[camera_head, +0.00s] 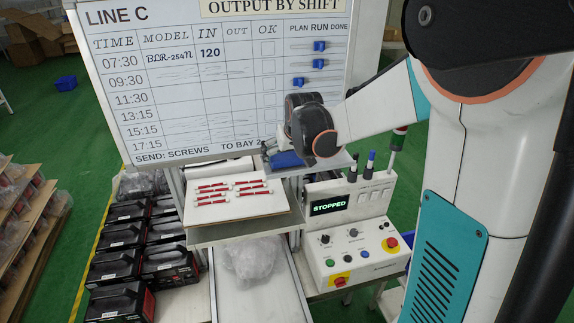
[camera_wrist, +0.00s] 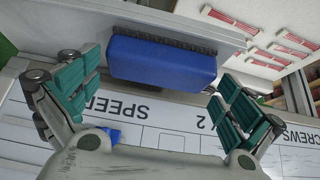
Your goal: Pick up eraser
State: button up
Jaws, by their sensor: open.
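The eraser is a blue block with a dark felt side. It lies on the light ledge below the whiteboard and in the wrist view (camera_wrist: 160,62) it fills the upper middle. In the head view only part of the eraser (camera_head: 287,159) shows, just below my wrist. My gripper (camera_wrist: 158,76) is open, with one green-padded finger on each side of the eraser. I see gaps between the pads and the eraser's ends. In the head view my gripper (camera_head: 268,149) is small and partly hidden at the ledge.
The whiteboard (camera_head: 190,100) stands upright behind the ledge (camera_head: 325,163). A tray (camera_head: 245,209) with several red-and-white items is to the left and lower. A control panel (camera_head: 360,245) reading STOPPED and upright markers (camera_head: 370,163) stand at the right.

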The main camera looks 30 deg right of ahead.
jog(key=shift+x, duration=0.85)
jog(key=shift+r, duration=0.1)
jog(key=shift+s, duration=0.15)
jog(key=shift+c, duration=0.2)
jog(key=c, duration=0.8)
jog(key=shift+o, duration=0.2)
jog(key=shift+r, duration=0.15)
notch_tip(320, 180, up, 28)
jog(key=b, duration=0.1)
